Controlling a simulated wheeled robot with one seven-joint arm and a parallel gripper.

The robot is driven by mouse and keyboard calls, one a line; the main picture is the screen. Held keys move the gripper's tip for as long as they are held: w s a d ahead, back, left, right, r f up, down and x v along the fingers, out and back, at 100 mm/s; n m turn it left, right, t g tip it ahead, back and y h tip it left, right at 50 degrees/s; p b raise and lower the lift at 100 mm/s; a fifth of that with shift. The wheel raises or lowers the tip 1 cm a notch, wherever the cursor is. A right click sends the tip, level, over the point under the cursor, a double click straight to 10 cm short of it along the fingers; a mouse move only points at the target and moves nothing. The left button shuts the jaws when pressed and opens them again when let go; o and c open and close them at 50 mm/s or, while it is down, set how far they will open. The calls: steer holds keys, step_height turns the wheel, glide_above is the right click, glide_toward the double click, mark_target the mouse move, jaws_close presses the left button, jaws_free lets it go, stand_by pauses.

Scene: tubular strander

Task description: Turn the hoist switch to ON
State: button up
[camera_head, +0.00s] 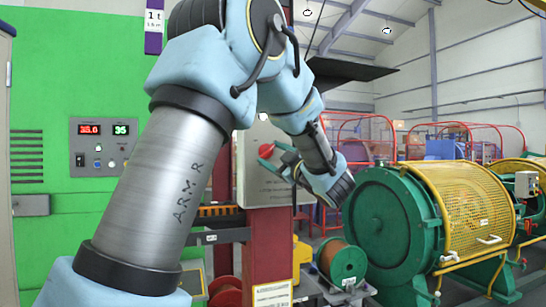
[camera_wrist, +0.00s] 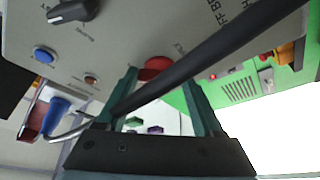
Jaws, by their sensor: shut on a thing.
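A grey control box (camera_head: 250,185) is fixed on a red post. My gripper (camera_head: 272,158) reaches it from the right, with its green fingers at a red round knob (camera_head: 266,151) on the box. In the wrist view my gripper (camera_wrist: 163,85) has its two green fingers on either side of the red knob (camera_wrist: 155,66), and is shut on it. A black bar crosses in front and hides part of the knob and fingers. A black rotary knob (camera_wrist: 72,11) sits on the same panel. The panel lettering is too unclear to tell which knob is the hoist switch or its position.
The panel also carries a blue button (camera_wrist: 45,54) and an orange button (camera_wrist: 91,79). A green wall panel with red and green displays (camera_head: 103,129) is at the left. A green machine with a yellow mesh guard (camera_head: 462,200) stands at the right, beside a wire spool (camera_head: 340,262).

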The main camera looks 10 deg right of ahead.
steer(key=shift+f, duration=0.1)
steer(key=o, duration=1.4)
steer(key=b+v, duration=0.3)
steer(key=v, duration=0.7)
steer(key=shift+s+d, duration=0.2)
steer(key=shift+s, duration=0.15)
